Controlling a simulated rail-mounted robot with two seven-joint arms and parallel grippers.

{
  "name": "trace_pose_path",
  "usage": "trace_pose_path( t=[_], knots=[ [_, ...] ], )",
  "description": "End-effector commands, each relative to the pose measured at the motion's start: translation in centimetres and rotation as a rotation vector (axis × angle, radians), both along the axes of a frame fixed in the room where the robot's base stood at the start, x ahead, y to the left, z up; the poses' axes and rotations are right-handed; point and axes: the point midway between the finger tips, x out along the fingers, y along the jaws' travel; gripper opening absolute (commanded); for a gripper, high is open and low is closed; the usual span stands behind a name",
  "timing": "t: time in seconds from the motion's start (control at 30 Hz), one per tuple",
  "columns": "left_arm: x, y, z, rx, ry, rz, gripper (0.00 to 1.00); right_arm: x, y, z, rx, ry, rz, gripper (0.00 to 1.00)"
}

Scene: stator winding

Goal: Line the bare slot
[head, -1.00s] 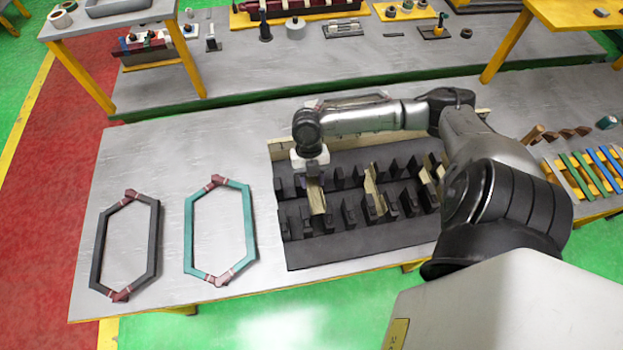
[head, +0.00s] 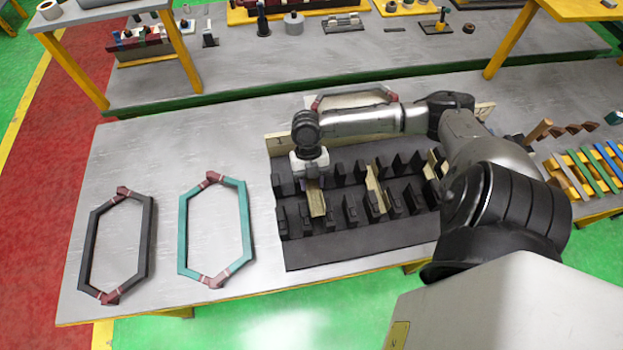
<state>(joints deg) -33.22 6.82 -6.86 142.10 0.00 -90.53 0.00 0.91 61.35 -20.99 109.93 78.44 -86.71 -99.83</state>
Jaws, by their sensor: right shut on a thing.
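The dark stator block (head: 340,243) lies on the grey table, with two rows of upright black teeth and slots between them. A pale yellow liner (head: 316,199) sits in a slot at the left, directly below my right gripper (head: 313,178). The gripper is shut on the upper end of this liner; its fingers are small and partly hidden. A second cream liner (head: 375,188) stands in a slot near the middle. A third liner (head: 433,165) shows at the right, partly behind my arm. My left gripper is out of view.
A black hexagonal coil (head: 85,250) and a teal one (head: 183,235) lie left of the block. Another coil (head: 322,101) lies behind my right arm. A rack of coloured strips (head: 590,170) stands at the right. Bare table surrounds the coils.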

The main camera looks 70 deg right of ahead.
Motion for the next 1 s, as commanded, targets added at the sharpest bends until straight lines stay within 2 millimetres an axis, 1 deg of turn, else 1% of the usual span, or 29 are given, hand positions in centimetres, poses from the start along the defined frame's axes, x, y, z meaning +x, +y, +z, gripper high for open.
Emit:
trace_pose_path(
  t=[0.57,1.0],
  knots=[
    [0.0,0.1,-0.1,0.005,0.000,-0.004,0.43,0.0,0.0,-0.2,0.001,0.000,0.000,0.26],
    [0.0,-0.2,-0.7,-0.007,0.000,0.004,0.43,0.0,0.0,-1.3,0.003,0.001,-0.001,0.26]
  ],
)
